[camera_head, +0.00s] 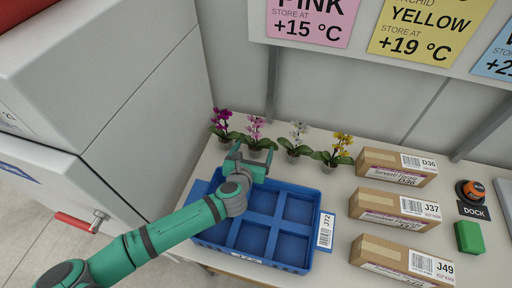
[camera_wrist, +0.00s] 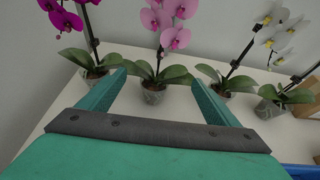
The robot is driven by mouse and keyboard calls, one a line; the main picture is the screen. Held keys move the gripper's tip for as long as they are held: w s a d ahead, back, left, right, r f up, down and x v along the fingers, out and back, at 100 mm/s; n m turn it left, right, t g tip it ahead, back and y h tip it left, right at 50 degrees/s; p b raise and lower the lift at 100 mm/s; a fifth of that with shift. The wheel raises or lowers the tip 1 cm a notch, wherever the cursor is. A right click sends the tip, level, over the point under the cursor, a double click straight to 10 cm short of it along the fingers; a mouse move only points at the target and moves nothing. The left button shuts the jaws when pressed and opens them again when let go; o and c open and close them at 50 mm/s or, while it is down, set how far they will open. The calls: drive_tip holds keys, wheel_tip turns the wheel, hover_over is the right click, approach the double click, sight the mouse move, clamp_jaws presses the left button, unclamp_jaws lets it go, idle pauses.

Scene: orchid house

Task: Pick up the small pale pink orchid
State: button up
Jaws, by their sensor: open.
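The small pale pink orchid (camera_head: 257,131) stands upright in a clear pot on the table by the back wall, between a magenta orchid and a white one. In the wrist view its pink flowers (camera_wrist: 170,22) rise at the top centre. Its clear pot (camera_wrist: 154,94) shows between my two fingers, a little beyond them. My gripper (camera_head: 252,158) is open and empty, just in front of the orchid, with a fingertip on each side of the pot in the wrist view (camera_wrist: 159,78). I cannot tell whether a finger touches the leaves.
The magenta orchid (camera_head: 221,120) stands close on the left, and the white orchid (camera_head: 298,134) on the right, with a yellow one (camera_head: 342,147) beyond. A blue crate (camera_head: 262,200) with empty compartments lies under my arm. Boxes (camera_head: 374,162) stand at right. A grey cabinet (camera_head: 130,65) stands at left.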

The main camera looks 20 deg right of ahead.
sight(255, 143)
drive_tip(key=shift+a+x, duration=0.15)
drive_tip(key=shift+x, duration=1.25)
drive_tip(key=shift+a+x, duration=0.2)
drive_tip(key=shift+x, duration=1.2)
drive_tip(key=shift+w+f, duration=0.1)
drive_tip(key=shift+w, duration=0.05)
drive_tip(key=shift+c, duration=0.6)
drive_tip(key=c, duration=1.1)
